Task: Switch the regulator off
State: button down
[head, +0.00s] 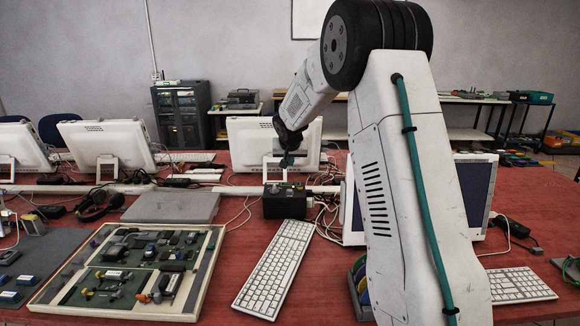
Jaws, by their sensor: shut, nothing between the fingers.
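A small dark box (284,202), which looks like the regulator, stands on the red table in the middle of the head view. Its top carries small details, but the switch and its position are too small to make out. Cables run from it on both sides. My gripper (287,160) is shut and empty, pointing down just above the back of the box. I cannot tell whether its tips touch the box. My arm comes in from the right and hides part of the table behind it.
A white keyboard (275,270) lies in front of the box. A framed board of parts (38,303) and a closed grey laptop-like slab (172,207) lie to the left. A white monitor (246,133) stands behind. Loose cables (322,220) tangle at the box's right. Bare red table shows front centre.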

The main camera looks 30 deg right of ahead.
dwell(0.3)
jog(key=shift+s+a, duration=0.3)
jog(key=shift+s, duration=0.25)
send_over(290, 191)
notch_tip(290, 191, down, 9)
jog(key=shift+r, duration=0.15)
jog(key=shift+s+a+f, duration=0.1)
jog(key=shift+s+f, duration=0.05)
jog(key=shift+f, duration=0.4)
jog(key=shift+s+a+f, duration=0.1)
jog(key=shift+s+f, duration=0.05)
jog(key=shift+f, duration=0.95)
